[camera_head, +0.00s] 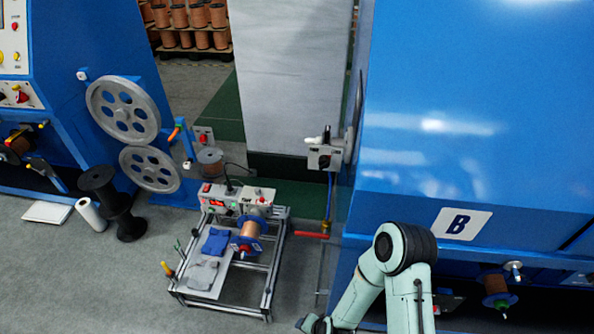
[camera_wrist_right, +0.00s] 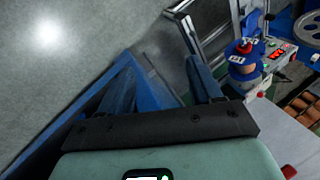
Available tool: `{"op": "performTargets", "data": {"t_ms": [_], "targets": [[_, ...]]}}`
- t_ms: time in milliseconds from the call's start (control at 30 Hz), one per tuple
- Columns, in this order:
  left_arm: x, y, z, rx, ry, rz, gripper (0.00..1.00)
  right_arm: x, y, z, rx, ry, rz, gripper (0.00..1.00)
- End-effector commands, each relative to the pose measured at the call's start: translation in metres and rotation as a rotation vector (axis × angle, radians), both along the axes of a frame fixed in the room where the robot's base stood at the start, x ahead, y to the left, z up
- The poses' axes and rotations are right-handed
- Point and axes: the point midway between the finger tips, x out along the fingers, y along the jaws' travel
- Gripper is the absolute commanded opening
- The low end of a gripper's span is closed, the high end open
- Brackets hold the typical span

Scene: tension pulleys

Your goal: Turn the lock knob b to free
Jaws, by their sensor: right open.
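A grey box with a dark knob (camera_head: 325,158) and a white lever-like part sits at the left edge of the blue machine marked B (camera_head: 470,140). It may be lock knob b, but its setting is too small to read. A grey pulley (camera_head: 354,118), seen nearly edge-on, is beside it. My right arm comes in at the bottom, and its gripper (camera_head: 316,325) is partly cut off by the frame edge, well below the box. In the right wrist view the gripper (camera_wrist_right: 166,88) is open, with nothing seen between its fingers. The knob is not recognisable there. My left gripper is out of view.
A metal-framed cart (camera_head: 268,285) with a control box, a copper spool (camera_head: 248,232) and cloths stands left of my right arm. A red handle (camera_head: 311,235) sticks out near the cart. Black spools (camera_head: 98,180) and two large pulleys (camera_head: 123,110) are at left. Grey floor is clear at lower left.

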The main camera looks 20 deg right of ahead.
Motion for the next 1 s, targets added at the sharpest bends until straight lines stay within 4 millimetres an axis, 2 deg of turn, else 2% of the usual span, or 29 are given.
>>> {"op": "performTargets", "data": {"t_ms": [33, 100, 167, 200, 267, 300, 333, 400, 500, 600, 700, 867, 1000], "targets": [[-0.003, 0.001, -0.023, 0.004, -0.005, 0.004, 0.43, 0.044, -0.016, 0.01, 0.014, -0.128, -0.186, 0.64], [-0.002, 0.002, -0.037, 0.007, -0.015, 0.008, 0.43, 0.094, -0.036, 0.044, 0.08, -0.291, -0.441, 0.64], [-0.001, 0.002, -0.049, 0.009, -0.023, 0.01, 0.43, 0.13, -0.052, 0.081, 0.169, -0.439, -0.647, 0.64], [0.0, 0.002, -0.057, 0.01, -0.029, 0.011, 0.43, 0.151, -0.064, 0.109, 0.246, -0.538, -0.776, 0.64], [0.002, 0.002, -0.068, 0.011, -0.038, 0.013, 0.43, 0.174, -0.078, 0.152, 0.38, -0.681, -0.947, 0.64], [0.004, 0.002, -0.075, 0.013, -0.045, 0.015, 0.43, 0.184, -0.087, 0.18, 0.477, -0.77, -1.046, 0.64], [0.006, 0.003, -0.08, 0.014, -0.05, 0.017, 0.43, 0.19, -0.093, 0.2, 0.552, -0.831, -1.111, 0.64], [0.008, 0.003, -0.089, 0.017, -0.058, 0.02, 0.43, 0.197, -0.105, 0.243, 0.722, -0.954, -1.232, 0.64], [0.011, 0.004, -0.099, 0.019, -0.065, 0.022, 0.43, 0.198, -0.116, 0.288, 0.925, -1.073, -1.338, 0.64], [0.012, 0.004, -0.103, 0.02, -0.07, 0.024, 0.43, 0.195, -0.123, 0.314, 1.05, -1.137, -1.39, 0.64], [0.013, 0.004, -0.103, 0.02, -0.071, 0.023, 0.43, 0.196, -0.126, 0.323, 1.099, -1.158, -1.408, 0.64], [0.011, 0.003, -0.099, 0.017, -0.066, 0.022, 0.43, 0.213, -0.136, 0.324, 1.101, -1.158, -1.412, 0.64], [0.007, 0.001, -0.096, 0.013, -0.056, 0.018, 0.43, 0.239, -0.149, 0.324, 1.1, -1.157, -1.411, 0.64]]}}
